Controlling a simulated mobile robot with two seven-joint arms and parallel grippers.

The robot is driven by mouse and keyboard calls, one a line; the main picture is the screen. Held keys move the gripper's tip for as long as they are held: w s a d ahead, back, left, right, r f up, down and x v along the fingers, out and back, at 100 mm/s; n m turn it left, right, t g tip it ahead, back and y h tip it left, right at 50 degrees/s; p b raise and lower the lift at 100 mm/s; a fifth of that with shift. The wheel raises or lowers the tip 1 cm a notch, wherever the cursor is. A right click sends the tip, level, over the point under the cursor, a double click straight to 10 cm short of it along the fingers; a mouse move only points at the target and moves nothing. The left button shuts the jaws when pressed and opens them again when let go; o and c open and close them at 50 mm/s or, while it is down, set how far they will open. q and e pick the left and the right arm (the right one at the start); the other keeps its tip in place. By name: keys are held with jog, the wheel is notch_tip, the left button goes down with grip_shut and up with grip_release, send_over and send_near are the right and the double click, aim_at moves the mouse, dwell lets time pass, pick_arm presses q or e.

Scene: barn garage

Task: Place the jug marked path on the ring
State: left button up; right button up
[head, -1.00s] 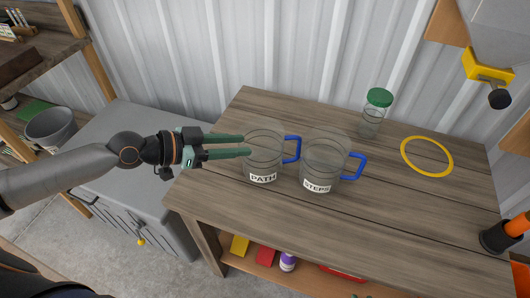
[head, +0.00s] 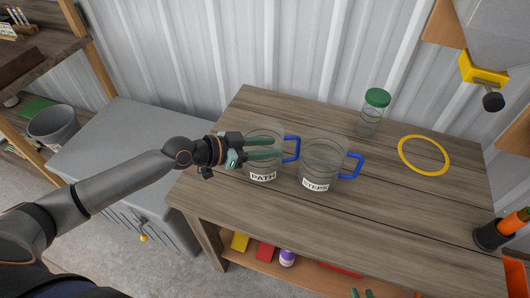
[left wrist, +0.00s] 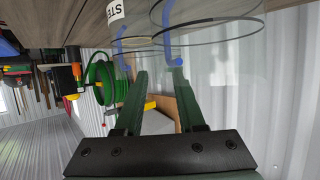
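The clear jug marked PATH (head: 263,171) stands upright on the wooden table, its blue handle (head: 292,149) pointing right. My left gripper (head: 279,149) is open, with its two fingers across the upper part of this jug in the head view. In the left wrist view the fingertips (left wrist: 160,73) are apart, with a blue handle beyond them; I cannot tell whether they touch the glass. The jug marked STEPS (head: 318,168) stands just to the right. The yellow ring (head: 401,150) lies flat at the table's right. Only the separated green fingertips of my right gripper (head: 362,294) show at the bottom edge.
A green-lidded jar (head: 371,116) stands at the back, between the STEPS jug and the ring. A dark cup with an orange-handled tool (head: 494,236) stands at the right edge. The table's front and middle right are clear. A grey cabinet (head: 120,150) stands to the left.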

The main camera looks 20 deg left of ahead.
pick_arm(q)
jog(key=shift+c, duration=0.2)
grip_shut()
dwell(1.2)
